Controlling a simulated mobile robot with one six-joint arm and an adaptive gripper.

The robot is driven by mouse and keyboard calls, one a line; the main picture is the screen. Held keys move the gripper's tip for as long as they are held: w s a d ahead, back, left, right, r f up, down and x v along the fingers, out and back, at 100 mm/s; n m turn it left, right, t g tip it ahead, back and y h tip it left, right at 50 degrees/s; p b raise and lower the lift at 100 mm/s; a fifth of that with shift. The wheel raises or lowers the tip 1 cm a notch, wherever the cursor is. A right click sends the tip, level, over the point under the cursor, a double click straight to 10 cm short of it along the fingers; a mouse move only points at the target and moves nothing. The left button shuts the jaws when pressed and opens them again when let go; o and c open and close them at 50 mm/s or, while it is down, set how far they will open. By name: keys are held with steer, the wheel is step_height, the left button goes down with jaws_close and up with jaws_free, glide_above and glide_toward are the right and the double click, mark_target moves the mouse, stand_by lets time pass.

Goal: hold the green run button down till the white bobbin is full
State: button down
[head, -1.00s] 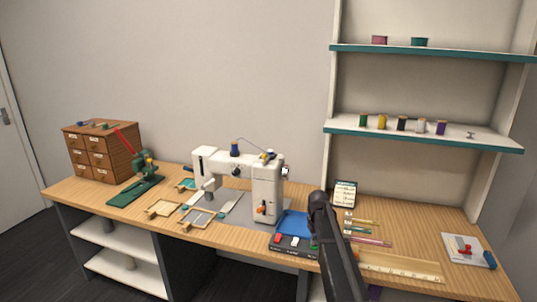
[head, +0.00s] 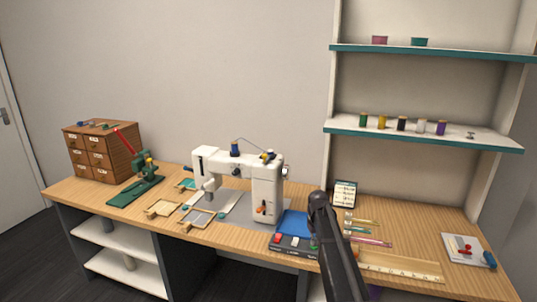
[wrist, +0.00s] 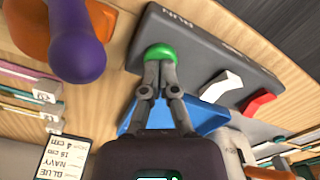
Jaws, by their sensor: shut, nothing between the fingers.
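The green run button (wrist: 160,52) is a round dome on a dark grey control box (wrist: 205,28), beside the word RUN. My gripper (wrist: 161,64) is shut and empty. In the wrist view its fingertips are together at the button's edge and appear to touch it; how far the button is pressed I cannot tell. In the head view my arm covers most of the right end of the control box (head: 291,249). The white sewing machine (head: 265,190) stands behind it, with a blue spool (head: 235,148) on top. The white bobbin and its fill are too small to make out.
The box also carries a white rocker (wrist: 220,86) and a red switch (wrist: 259,102). A blue tray (head: 294,222) lies behind it. A purple rounded thing (wrist: 78,50) is close to my gripper. Pencils (head: 372,241) and a ruler (head: 405,267) lie to the right.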

stand_by(0.3)
step_height(320, 180, up, 10)
steer(key=p, duration=1)
steer(key=s+m, duration=0.2)
steer(key=s, duration=2.7)
steer(key=shift+s+a, duration=0.2)
steer(key=shift+a, duration=0.2)
